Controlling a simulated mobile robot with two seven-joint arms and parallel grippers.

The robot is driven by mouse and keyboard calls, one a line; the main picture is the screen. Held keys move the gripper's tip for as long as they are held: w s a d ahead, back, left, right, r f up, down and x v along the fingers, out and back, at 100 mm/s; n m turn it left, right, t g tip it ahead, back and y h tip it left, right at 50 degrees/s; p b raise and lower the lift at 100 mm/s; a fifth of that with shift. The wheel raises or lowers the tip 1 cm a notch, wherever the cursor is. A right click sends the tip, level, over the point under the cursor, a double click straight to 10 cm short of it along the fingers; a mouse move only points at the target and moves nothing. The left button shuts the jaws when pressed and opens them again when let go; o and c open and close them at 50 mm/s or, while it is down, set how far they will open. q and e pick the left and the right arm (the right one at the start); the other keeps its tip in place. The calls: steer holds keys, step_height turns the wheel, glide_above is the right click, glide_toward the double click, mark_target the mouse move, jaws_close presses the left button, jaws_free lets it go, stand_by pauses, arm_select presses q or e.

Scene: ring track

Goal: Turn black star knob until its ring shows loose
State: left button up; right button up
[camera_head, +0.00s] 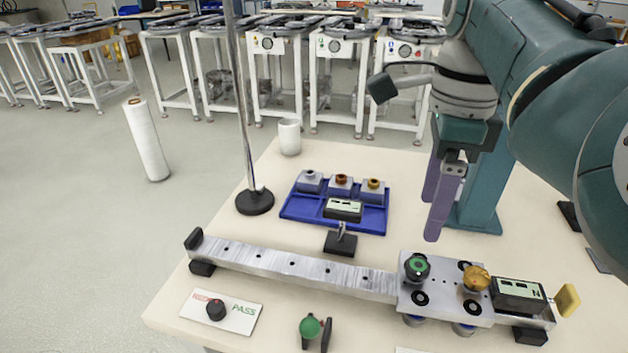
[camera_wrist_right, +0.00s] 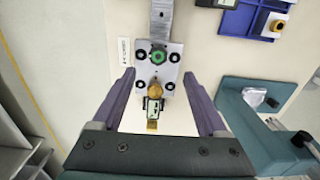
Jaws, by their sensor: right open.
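A black knob with a green ring on top (camera_head: 417,267) stands on the wide metal plate (camera_head: 445,300) at the right end of the rail. It also shows in the wrist view (camera_wrist_right: 158,57), mostly as green. A yellow-amber knob (camera_head: 477,278) stands to its right on the same plate. My right gripper (camera_head: 431,218), with purple fingers, is open and empty above the table, behind the plate in the head view. In the wrist view, the open fingers (camera_wrist_right: 158,75) frame the plate from a distance and touch neither knob. My left gripper is not in view.
A small display box (camera_head: 518,294) and yellow tab (camera_head: 567,300) sit right of the knobs. A blue tray (camera_head: 292,210) with small blocks lies behind the rail (camera_head: 290,264), near a pole stand (camera_head: 254,202).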

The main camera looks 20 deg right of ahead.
mark_target(419, 265)
steer(key=f, duration=0.2)
steer(key=f+b, duration=0.1)
steer(key=f, duration=0.2)
steer(key=f+b, duration=0.1)
steer(key=f, duration=0.2)
steer(key=shift+s+d+f, duration=0.2)
steer(key=shift+s+f, duration=0.05)
steer(key=shift+s, duration=0.15)
steer(key=shift+w+f, duration=0.1)
steer(key=shift+f, duration=0.5)
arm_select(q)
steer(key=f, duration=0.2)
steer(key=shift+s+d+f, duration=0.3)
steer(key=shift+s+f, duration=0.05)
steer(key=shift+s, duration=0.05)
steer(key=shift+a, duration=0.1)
arm_select(e)
jaws_close()
